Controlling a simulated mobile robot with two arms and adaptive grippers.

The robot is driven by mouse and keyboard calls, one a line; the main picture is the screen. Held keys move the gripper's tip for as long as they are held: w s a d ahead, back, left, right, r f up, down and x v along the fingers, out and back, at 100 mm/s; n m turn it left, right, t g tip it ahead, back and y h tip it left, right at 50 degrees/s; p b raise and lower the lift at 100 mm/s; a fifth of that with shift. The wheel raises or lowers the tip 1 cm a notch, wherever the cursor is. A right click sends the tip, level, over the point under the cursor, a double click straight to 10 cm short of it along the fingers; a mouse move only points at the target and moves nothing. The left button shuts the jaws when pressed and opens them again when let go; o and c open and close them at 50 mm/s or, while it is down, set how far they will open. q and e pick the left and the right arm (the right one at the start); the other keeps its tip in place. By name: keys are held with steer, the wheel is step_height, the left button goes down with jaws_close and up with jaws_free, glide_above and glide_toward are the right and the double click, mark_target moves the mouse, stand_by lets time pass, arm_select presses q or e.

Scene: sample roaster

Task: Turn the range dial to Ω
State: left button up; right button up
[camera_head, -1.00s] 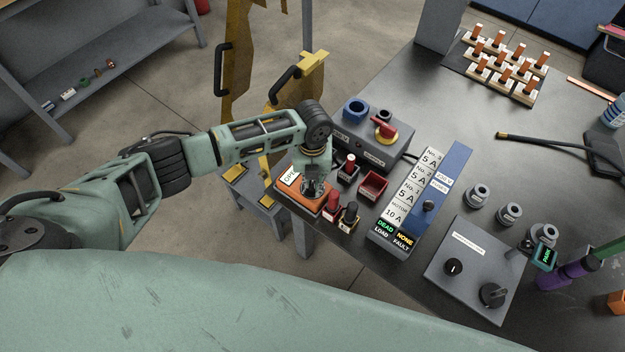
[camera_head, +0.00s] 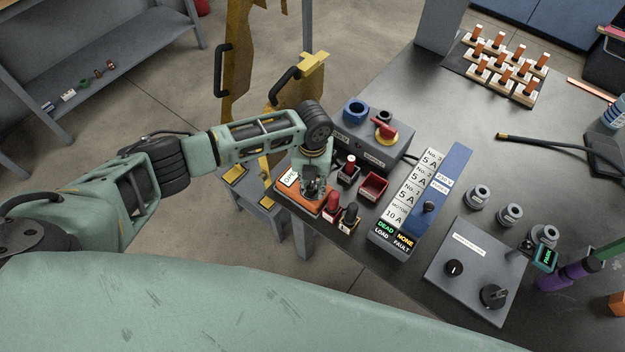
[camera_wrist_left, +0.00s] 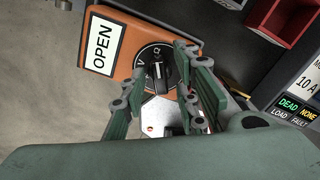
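The orange meter (camera_head: 296,203) lies at the table's near left edge; its white display reads OPEN in the left wrist view (camera_wrist_left: 101,46). Its black round range dial (camera_wrist_left: 156,68) has a raised bar knob and white marks. The bar stands roughly upright in that picture, with a mark like Ω near its top end and a V to the left. My left gripper (camera_head: 314,190) is over the meter, its fingers (camera_wrist_left: 155,82) apart on either side of the dial. The right finger covers part of the dial's rim. I cannot tell whether the fingers touch the knob. My right gripper is out of view.
Red and black probes (camera_head: 333,200) in small holders stand close to the right of the meter. A red bin (camera_head: 373,186) and a grey box with a red-yellow switch (camera_head: 385,130) are near. A fuse panel (camera_head: 411,205) is further right.

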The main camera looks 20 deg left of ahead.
mark_target(313, 184)
arm_select(q)
steer(key=shift+r, duration=0.1)
step_height(313, 184, up, 12)
stand_by(0.6)
stand_by(0.4)
